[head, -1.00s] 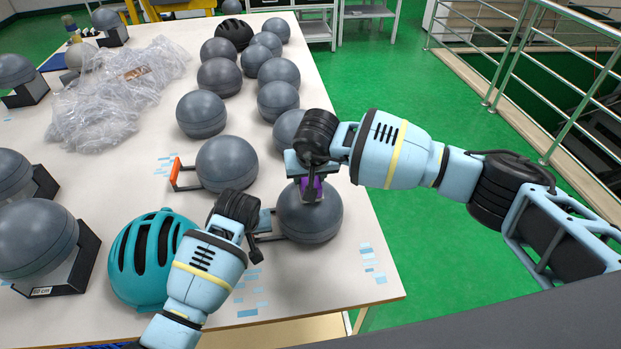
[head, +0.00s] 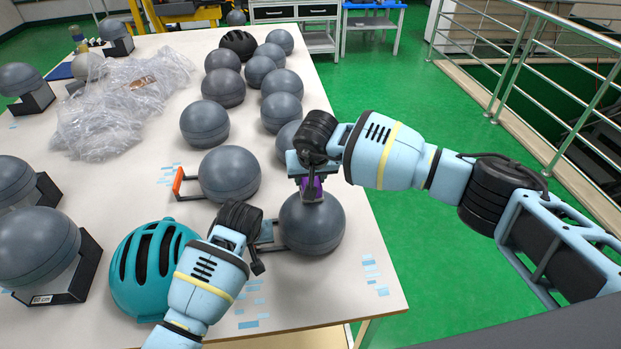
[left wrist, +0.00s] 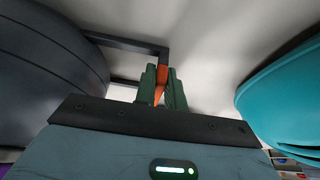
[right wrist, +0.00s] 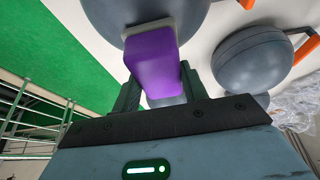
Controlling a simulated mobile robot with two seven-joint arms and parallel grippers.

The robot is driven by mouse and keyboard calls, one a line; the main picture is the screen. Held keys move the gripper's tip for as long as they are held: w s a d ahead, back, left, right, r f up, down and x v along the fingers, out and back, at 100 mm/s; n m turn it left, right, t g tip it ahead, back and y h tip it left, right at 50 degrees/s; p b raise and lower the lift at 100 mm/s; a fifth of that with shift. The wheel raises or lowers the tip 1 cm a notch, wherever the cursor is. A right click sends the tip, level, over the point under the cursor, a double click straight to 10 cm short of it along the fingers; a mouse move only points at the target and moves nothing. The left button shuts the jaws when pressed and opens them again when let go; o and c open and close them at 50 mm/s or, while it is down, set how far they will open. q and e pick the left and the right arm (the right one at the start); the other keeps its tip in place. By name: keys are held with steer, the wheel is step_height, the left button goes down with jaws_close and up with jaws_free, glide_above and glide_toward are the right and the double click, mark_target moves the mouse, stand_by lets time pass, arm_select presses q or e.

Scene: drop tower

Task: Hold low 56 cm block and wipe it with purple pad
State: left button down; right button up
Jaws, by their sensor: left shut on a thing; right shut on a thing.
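The block is a dark grey ball (head: 312,232) on a dark frame, near the table's front right edge. My left gripper (head: 262,243) is left of the ball. In the left wrist view it is shut on the frame's orange handle (left wrist: 161,88), with the dark bar (left wrist: 125,43) running back to the ball (left wrist: 45,75). My right gripper (head: 312,180) is above the ball, shut on the purple pad (right wrist: 152,60). The pad's pale face lies against the ball's upper side in the right wrist view; firm contact is hard to tell.
A teal helmet (head: 135,285) sits left of my left gripper. A similar ball block (head: 230,174) with an orange handle stands just behind. Several more grey balls, crumpled clear plastic (head: 125,105) and a black helmet (head: 238,42) fill the table.

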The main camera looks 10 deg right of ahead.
steer(key=shift+r, duration=0.1)
steer(key=shift+r, duration=3.5)
arm_select(q)
steer(key=c, duration=1.4)
jaws_free()
steer(key=shift+r, duration=0.1)
arm_select(e)
steer(key=shift+f, duration=0.1)
steer(key=shift+f, duration=0.15)
arm_select(q)
steer(key=v, duration=1.2)
